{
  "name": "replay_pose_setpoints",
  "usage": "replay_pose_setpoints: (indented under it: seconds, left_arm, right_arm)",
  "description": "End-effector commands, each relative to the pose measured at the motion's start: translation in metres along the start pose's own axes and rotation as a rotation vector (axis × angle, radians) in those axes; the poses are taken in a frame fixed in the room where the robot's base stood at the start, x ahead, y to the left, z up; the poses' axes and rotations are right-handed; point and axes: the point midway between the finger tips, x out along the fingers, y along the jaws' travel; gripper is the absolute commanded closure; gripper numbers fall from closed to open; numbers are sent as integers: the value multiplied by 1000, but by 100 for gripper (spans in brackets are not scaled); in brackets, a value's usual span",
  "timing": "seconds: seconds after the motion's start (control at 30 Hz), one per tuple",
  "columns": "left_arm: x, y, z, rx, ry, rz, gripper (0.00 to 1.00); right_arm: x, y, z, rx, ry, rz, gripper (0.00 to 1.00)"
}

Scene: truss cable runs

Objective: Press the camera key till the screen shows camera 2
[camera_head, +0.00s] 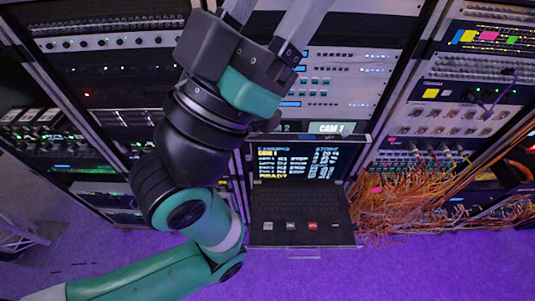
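A fold-out console with a screen (297,162) and a keyboard (300,207) sits in the middle rack. The screen has a yellow "CAM 1" heading above rows of small text. A lit tile (331,127) above it also reads "CAM 1". Below the keyboard are several small keys, among them a white key (267,226) and a red key (312,226); their labels are too small to read. My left gripper (274,14) is at the top, above the console in the picture. Its two grey fingers stand apart, with their tips cut off by the frame. My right gripper is out of view.
Orange cables (415,200) hang in a tangle just right of the console. Equipment racks stand on both sides, with a patch panel (480,40) at upper right. My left arm covers part of the left racks. The purple floor (400,270) in front is clear.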

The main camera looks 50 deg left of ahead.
Motion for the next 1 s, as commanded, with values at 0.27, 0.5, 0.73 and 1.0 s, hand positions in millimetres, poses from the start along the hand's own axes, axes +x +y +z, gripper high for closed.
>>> replay_pose_setpoints:
  seconds: [0.27,0.5,0.73,1.0]
  left_arm:
    - [0,0,0,0,0,0,74]
    - [0,0,0,0,0,0,100]
    - [0,0,0,0,0,0,100]
    - [0,0,0,0,0,0,100]
  right_arm:
    - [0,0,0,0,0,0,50]
    - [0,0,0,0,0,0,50]
    - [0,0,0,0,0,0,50]
    - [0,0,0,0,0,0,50]
